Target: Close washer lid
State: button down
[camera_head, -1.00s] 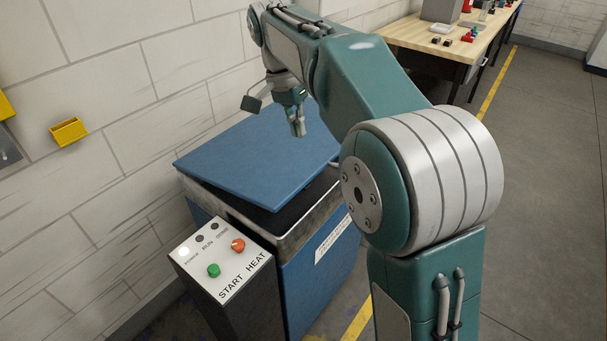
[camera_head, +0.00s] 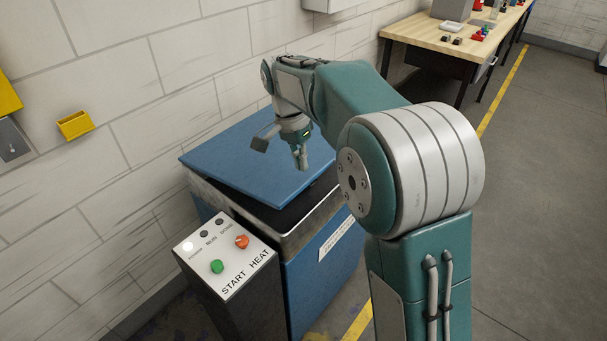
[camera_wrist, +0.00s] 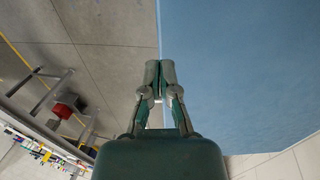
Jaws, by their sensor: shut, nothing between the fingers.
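The washer lid (camera_head: 245,158) is a flat blue panel over the washer (camera_head: 305,280), a blue box with a grey metal rim. The lid is tilted and partly open, with a dark gap between its near edge and the rim. My gripper (camera_head: 301,165) points down over the right part of the lid, its fingers shut and empty. In the wrist view the lid (camera_wrist: 245,70) fills the right side, and the fingertips (camera_wrist: 160,65) lie along its straight edge. I cannot tell whether they touch it.
A control box (camera_head: 225,255) with green and orange buttons stands in front of the washer. The brick wall (camera_head: 110,110) is close on the left. A wooden workbench (camera_head: 440,40) with small items is at the back right. Open floor (camera_head: 540,150) lies to the right.

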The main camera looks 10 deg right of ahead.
jog(key=shift+s+d+f, duration=0.15)
jog(key=shift+f, duration=0.75)
jog(key=shift+s+d+f, duration=0.1)
jog(key=shift+f, duration=0.8)
jog(key=shift+s+d+f, duration=0.2)
jog(key=shift+s+f, duration=0.1)
jog(key=shift+f, duration=1.5)
jog(key=shift+s+d+f, duration=0.25)
jog(key=shift+s+f, duration=0.05)
jog(key=shift+f, duration=1.45)
jog(key=shift+s+d+f, duration=0.2)
jog(key=shift+s+f, duration=0.1)
jog(key=shift+f, duration=1.5)
jog(key=shift+w+r, duration=0.1)
notch_tip(320, 180, up, 12)
send_over(309, 212)
jog(key=a, duration=0.3)
jog(key=shift+w+d+r, duration=0.1)
jog(key=shift+w+d, duration=0.15)
jog(key=shift+w, duration=0.05)
jog(key=shift+r, duration=0.3)
